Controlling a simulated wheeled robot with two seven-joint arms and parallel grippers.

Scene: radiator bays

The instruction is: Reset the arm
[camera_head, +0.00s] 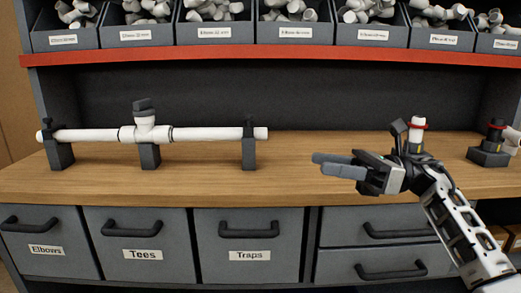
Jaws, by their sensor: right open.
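My right gripper (338,165) comes in from the right in the head view. It hangs over the front part of the wooden bench (90,185), open and empty, with its fingers pointing left. Its arm reaches back to the lower right corner. My left gripper does not show. A white pipe assembly (200,134) with a tee (145,130) lies level on black stands at the left, apart from the gripper. A black cap or fitting tops the tee.
A white fitting with a red ring (417,135) stands behind the gripper. A dark holder (489,145) is at the far right. Bins of white fittings (295,33) line the red-edged shelf (290,57). Drawers (250,240) are below. The bench between pipe and gripper is clear.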

